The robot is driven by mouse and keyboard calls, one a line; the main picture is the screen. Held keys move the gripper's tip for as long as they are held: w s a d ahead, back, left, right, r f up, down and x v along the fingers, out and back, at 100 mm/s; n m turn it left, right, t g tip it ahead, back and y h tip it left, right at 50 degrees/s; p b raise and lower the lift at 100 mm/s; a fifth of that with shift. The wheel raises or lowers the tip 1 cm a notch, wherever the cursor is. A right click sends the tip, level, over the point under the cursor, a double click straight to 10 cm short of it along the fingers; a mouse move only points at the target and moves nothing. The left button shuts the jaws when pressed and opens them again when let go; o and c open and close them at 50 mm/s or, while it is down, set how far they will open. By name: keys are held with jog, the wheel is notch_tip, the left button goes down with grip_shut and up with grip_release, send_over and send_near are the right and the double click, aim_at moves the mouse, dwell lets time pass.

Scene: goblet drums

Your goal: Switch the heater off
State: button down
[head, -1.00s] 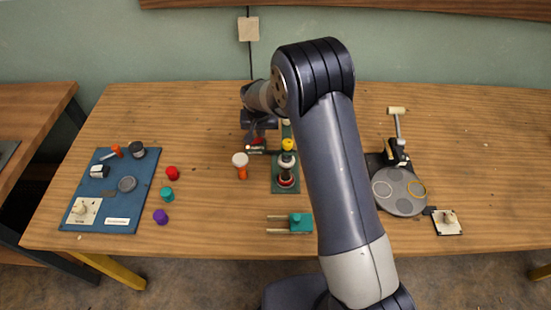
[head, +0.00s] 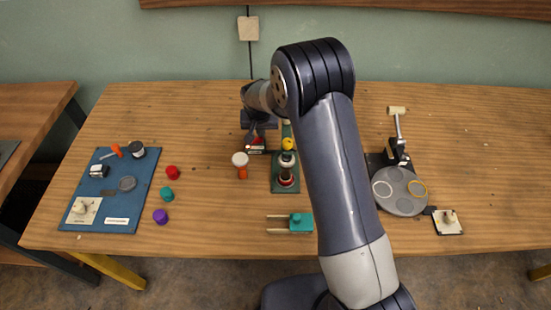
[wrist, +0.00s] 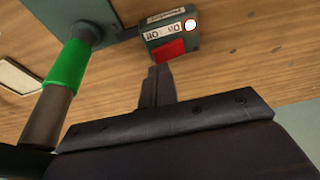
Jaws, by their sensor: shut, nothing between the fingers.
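The box also shows in the head view (head: 256,150), partly behind my gripper (head: 255,138). In the wrist view my gripper (wrist: 157,75) is shut and empty, its fingertips close to the rocker's lower edge. I cannot tell if they touch it.
A green stand (head: 285,185) with a yellow-topped column is right of the box, and an orange and white goblet (head: 240,162) is in front. A grey round plate (head: 400,192) and a dial plate (head: 447,222) are right.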

jog(key=shift+f+b, duration=0.7)
jog(key=shift+f, duration=0.1)
dwell(0.4)
jog(key=shift+r+p, duration=1.65)
jog(key=shift+r, duration=1.9)
notch_tip(320, 180, down, 7)
jog(key=b, duration=0.3)
jog(key=shift+f, duration=0.1)
